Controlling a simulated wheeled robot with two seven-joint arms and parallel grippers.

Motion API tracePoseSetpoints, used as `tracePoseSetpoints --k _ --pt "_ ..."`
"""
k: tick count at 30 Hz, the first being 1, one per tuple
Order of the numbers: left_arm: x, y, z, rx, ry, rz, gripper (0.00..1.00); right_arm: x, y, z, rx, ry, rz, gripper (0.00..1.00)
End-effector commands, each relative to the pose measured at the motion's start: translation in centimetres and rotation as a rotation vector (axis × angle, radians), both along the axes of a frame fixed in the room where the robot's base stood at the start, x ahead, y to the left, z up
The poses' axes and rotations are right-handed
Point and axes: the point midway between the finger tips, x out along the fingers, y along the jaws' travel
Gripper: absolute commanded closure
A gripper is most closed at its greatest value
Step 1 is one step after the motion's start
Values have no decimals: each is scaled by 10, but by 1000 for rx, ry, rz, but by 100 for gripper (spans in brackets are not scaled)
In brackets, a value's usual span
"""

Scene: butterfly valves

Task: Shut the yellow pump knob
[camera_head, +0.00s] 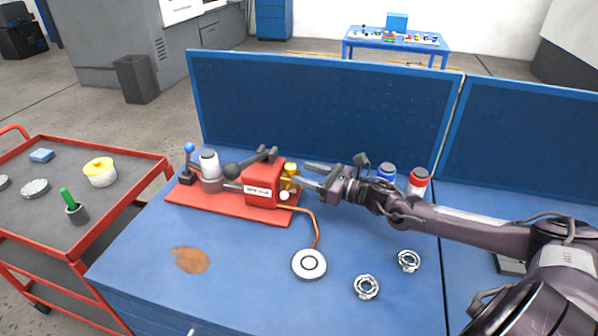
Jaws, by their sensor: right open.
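The red pump (262,185) stands on a red base plate (205,201) on the blue bench. Its small yellow knob (291,170) is on the right side of the pump body, with a whitish round part just below it. My right gripper (309,176) comes in from the right and is open. Its fingertips are at the yellow knob, pointing left; I cannot tell whether they touch it. The fingers lie close to the knob's right side. My left gripper is out of view.
An orange hose runs from the pump to a white round disc (309,264). Two metal rings (366,287) lie at the front right. Blue-capped and red-capped containers (418,181) stand behind my right arm. A blue panel (320,110) closes the back. A red cart (120,200) stands left.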

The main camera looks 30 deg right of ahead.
Motion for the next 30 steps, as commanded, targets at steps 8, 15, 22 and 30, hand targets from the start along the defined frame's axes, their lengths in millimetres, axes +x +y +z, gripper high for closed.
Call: tracePoseSetpoints --k 8,15,22,30 --pt "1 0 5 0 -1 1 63 22 12 1 2 -1 0 51" --pt "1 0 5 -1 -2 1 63 24 13 -1 -2 1 0 51" --pt "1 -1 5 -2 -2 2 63 24 13 0 0 1 0 66" --pt "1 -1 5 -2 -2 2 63 24 13 0 0 1 0 95"
